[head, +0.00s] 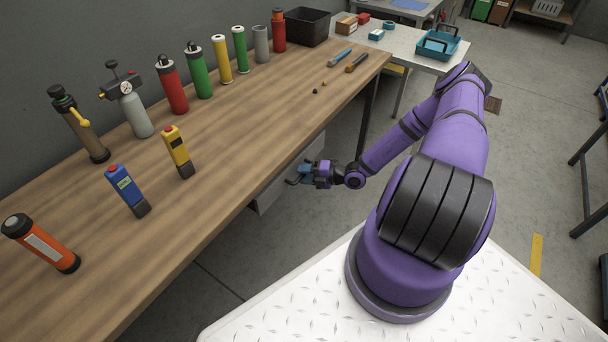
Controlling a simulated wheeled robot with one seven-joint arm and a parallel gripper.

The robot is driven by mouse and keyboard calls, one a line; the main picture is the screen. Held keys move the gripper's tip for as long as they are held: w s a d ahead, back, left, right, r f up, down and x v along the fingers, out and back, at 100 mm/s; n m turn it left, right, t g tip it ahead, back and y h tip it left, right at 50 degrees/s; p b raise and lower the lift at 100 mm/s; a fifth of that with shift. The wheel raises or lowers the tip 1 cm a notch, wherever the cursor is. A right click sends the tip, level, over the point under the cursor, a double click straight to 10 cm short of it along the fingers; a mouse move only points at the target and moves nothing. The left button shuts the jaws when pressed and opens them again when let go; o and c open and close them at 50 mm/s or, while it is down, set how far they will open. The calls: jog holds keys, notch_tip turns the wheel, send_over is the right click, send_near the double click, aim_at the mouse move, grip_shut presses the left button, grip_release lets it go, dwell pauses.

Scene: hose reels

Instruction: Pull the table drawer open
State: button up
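The table (215,135) is a long wooden workbench running from the lower left to the upper middle. Its grey drawer (275,187) hangs under the right-hand edge, and the tabletop hides its upper and rear parts. I cannot tell whether the drawer stands out at all. My gripper (296,178) is at the drawer's front, on its right side, with the fingers pointing left toward it. The fingers are small and dark here. I cannot make out the handle, whether the fingers touch it, or whether they are open or shut.
Several cylinders and canisters (172,86) line the table's back. A blue device (127,190), a yellow device (178,152) and an orange flashlight (42,244) stand nearer. A table leg (367,118) is beyond the drawer. Bare concrete floor (300,222) lies right of the drawer.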

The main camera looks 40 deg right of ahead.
jog(key=shift+w+a, duration=0.1)
grip_shut()
jog(key=s+d, duration=0.4)
jog(key=s, duration=0.7)
jog(key=s+d, duration=0.4)
jog(key=s, duration=0.6)
jog(key=shift+s, duration=0.4)
grip_release()
jog(key=v, duration=1)
jog(key=shift+s+d, duration=0.25)
jog(key=shift+r, duration=0.2)
